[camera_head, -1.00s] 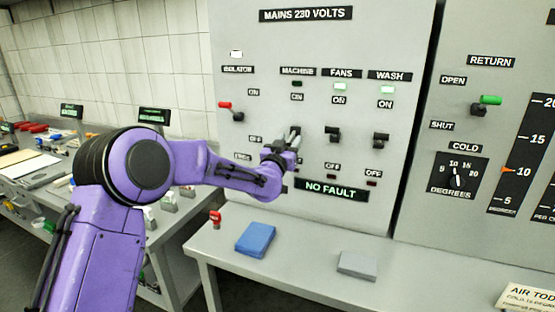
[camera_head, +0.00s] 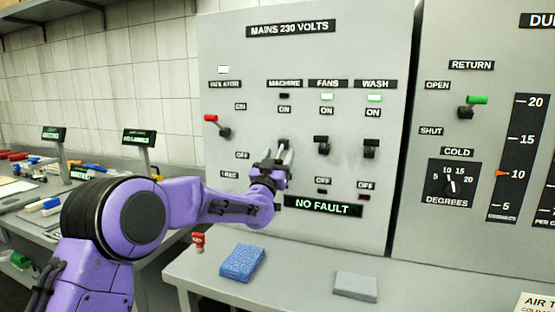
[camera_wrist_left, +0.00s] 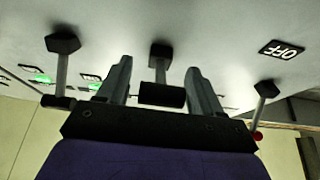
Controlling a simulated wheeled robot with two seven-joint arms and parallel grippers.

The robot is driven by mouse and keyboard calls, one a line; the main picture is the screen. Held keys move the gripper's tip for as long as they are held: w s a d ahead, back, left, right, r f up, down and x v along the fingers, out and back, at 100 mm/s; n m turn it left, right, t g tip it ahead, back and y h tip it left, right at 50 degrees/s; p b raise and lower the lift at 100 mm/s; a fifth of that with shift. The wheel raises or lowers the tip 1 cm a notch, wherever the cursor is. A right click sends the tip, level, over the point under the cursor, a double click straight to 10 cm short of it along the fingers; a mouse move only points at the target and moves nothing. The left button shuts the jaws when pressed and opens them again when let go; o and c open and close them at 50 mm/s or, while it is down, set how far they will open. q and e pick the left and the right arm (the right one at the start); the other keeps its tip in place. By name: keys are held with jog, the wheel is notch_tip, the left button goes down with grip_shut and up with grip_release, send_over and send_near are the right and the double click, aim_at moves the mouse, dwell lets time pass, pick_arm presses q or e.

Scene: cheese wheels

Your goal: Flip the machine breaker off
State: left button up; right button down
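The machine breaker (camera_head: 283,143) is on the grey mains panel (camera_head: 230,60), below the MACHINE label (camera_head: 284,83). My left gripper (camera_head: 284,156) is at this breaker and hides most of it, so its lever position is unclear in the head view. In the left wrist view, the gripper's two fingers (camera_wrist_left: 158,80) are apart, with the breaker's dark lever knob (camera_wrist_left: 162,95) between them and gaps at both sides. The machine lamp (camera_head: 284,96) is dark. My right gripper is not in view.
The fans breaker (camera_head: 322,146) and wash breaker (camera_head: 371,149) stand close to the right, with green lamps lit above. The red-tipped isolator lever (camera_head: 216,124) is to the left. A NO FAULT sign (camera_head: 323,205) sits below. A blue sponge (camera_head: 242,262) and grey block (camera_head: 355,286) lie on the counter.

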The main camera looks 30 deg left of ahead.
pick_arm(q)
jog(key=shift+s+f, duration=0.1)
jog(key=b+v, duration=0.4)
jog(key=v, duration=0.6)
jog(key=shift+s, duration=0.2)
